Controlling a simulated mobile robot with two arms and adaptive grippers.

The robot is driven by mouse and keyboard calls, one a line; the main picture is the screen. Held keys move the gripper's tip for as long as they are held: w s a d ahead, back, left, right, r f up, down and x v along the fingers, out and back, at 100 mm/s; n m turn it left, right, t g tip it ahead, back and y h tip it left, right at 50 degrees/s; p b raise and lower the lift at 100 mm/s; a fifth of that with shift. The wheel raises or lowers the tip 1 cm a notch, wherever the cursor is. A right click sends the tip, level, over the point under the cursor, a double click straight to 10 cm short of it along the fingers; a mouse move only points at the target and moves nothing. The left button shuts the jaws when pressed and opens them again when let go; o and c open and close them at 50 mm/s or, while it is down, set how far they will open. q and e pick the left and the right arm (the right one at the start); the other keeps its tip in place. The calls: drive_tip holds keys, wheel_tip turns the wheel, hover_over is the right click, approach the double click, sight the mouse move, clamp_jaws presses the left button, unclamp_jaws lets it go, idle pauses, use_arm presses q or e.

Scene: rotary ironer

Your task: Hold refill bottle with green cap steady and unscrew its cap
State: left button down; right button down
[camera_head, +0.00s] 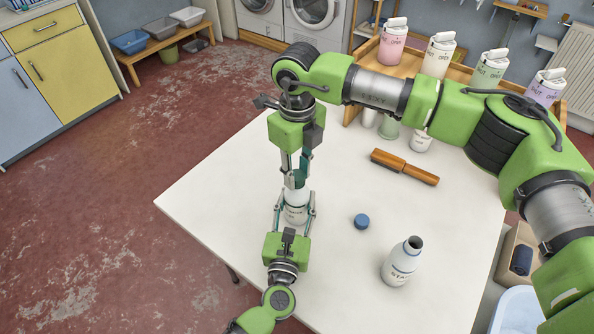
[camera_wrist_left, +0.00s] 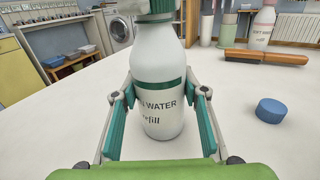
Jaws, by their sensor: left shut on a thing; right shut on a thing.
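The white refill bottle (camera_head: 297,199) stands upright on the white table (camera_head: 240,175). In the left wrist view the bottle (camera_wrist_left: 158,72) shows a green band and a label reading partly "WATER refill". My left gripper (camera_head: 295,212) comes in from the front and is shut around the bottle's body; its two fingers press from both sides (camera_wrist_left: 163,97). My right gripper (camera_head: 297,179) points down from above and is shut on the bottle's top, at the green cap. The cap is mostly hidden between the right fingers, so I cannot tell how far it is turned.
A blue cap (camera_head: 361,221) and an open white bottle (camera_head: 402,262) stand to the right on the table. A wooden-handled brush (camera_head: 404,167) lies behind them. Several labelled dispensers (camera_head: 438,55) stand on a wooden rack at the back. The table's left part is clear.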

drive_tip(key=n, duration=1.3)
drive_tip(key=shift+n, duration=0.4)
drive_tip(key=n, duration=0.7)
drive_tip(key=shift+n, duration=0.4)
drive_tip(key=n, duration=0.7)
drive_tip(key=shift+r, duration=0.1)
drive_tip(key=shift+r, duration=0.1)
drive_tip(key=shift+r, duration=1)
